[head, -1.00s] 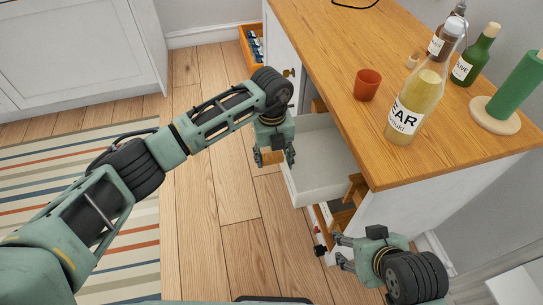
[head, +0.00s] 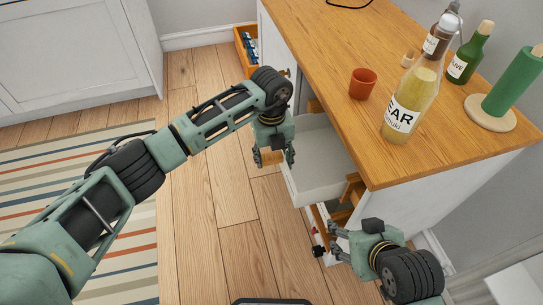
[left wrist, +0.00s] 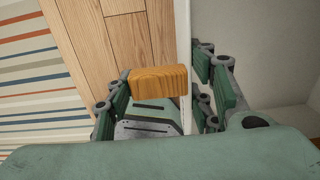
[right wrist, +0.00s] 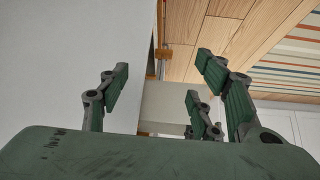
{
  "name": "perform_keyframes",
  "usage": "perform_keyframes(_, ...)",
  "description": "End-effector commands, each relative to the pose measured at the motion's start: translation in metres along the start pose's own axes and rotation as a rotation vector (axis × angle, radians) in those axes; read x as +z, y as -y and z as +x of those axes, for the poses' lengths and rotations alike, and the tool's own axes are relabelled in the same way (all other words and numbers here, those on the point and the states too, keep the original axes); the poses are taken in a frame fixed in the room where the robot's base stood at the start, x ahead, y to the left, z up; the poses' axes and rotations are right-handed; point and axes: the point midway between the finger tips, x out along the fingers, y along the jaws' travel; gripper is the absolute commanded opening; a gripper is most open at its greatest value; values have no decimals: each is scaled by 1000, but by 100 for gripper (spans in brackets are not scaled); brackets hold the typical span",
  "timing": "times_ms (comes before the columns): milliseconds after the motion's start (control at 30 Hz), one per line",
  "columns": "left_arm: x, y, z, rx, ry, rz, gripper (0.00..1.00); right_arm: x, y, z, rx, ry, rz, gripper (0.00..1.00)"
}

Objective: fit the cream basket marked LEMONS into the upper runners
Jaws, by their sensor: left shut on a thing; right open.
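The cream basket (head: 322,178) sits partly inside the open front of the white cabinet, its front end sticking out. My left gripper (head: 274,160) is shut on the basket's front wall, one finger outside and one inside. In the left wrist view the wall (left wrist: 185,112) passes between the fingers, beside a wooden handle block (left wrist: 158,81). The LEMONS mark is not visible. A wooden runner (head: 353,187) shows beside the basket's near side; contact between them cannot be told. My right gripper (head: 334,240) is open and empty, low by the cabinet front; its wrist view shows the basket (right wrist: 170,103) beyond.
The wooden counter (head: 330,40) above carries an orange cup (head: 363,83), a yellow bottle (head: 410,105), darker bottles and a green roll (head: 512,82). An orange crate (head: 246,50) stands on the floor behind. Lower wooden rails (head: 320,216) show under the basket. Floor in front is clear.

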Motion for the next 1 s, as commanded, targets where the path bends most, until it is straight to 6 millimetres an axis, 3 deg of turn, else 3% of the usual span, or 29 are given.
perform_keyframes(1000,0,9,0,-2,0,1,9,-31,3,2,-5,-125,-5,59)
